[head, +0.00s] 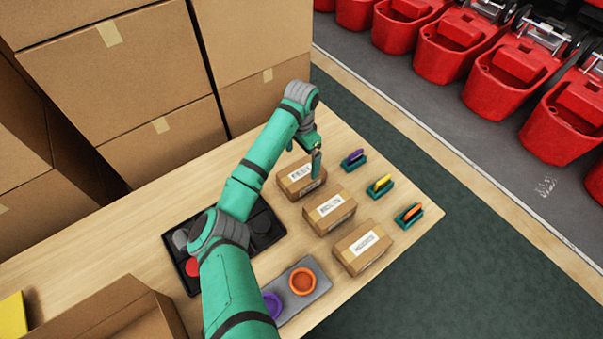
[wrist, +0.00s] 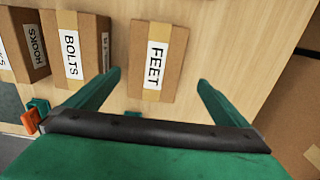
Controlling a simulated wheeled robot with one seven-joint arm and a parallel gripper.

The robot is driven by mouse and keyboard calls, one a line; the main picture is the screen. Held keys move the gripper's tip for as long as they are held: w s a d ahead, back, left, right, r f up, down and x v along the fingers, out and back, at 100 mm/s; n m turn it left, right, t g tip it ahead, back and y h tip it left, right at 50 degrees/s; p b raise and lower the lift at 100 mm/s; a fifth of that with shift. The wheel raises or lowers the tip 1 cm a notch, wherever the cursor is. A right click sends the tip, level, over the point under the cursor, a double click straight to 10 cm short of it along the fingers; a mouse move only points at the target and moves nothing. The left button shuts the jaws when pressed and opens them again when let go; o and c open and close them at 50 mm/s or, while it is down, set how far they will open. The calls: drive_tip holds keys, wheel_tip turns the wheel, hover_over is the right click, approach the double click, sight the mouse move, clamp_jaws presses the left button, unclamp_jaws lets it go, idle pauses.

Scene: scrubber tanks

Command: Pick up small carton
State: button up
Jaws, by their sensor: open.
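Three small brown cartons with white labels stand in a row on the wooden table: the far carton (head: 296,187), the middle carton (head: 335,221) and the near carton (head: 363,259). In the wrist view, a carton labelled FEET (wrist: 174,75) lies ahead of and between my open fingers, with a BOLTS carton (wrist: 90,28) and a HOOKS carton (wrist: 20,62) to its left. My gripper (wrist: 157,82) is open and empty. In the head view my gripper (head: 316,165) hangs at the far carton's back right corner, partly covering it; contact cannot be told.
Teal holders with purple (head: 354,156), yellow (head: 382,183) and orange (head: 411,212) pieces stand right of the cartons. A black tray (head: 177,262) and a grey tray (head: 315,296) with rings lie left and near. Large boxes (head: 120,75) stack behind the table.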

sight(302, 172)
drive_tip(key=shift+s+f, duration=0.25)
drive_tip(key=shift+f, duration=0.45)
drive_tip(key=shift+s+f, duration=0.2)
drive_tip(key=shift+f, duration=0.5)
drive_tip(key=f, duration=0.3)
drive_tip(key=shift+s+f, duration=0.2)
drive_tip(key=shift+s, duration=0.05)
drive_tip(key=shift+f, duration=0.55)
drive_tip(key=c, duration=1.2)
drive_tip(key=shift+c, duration=0.4)
drive_tip(key=shift+r, duration=0.15)
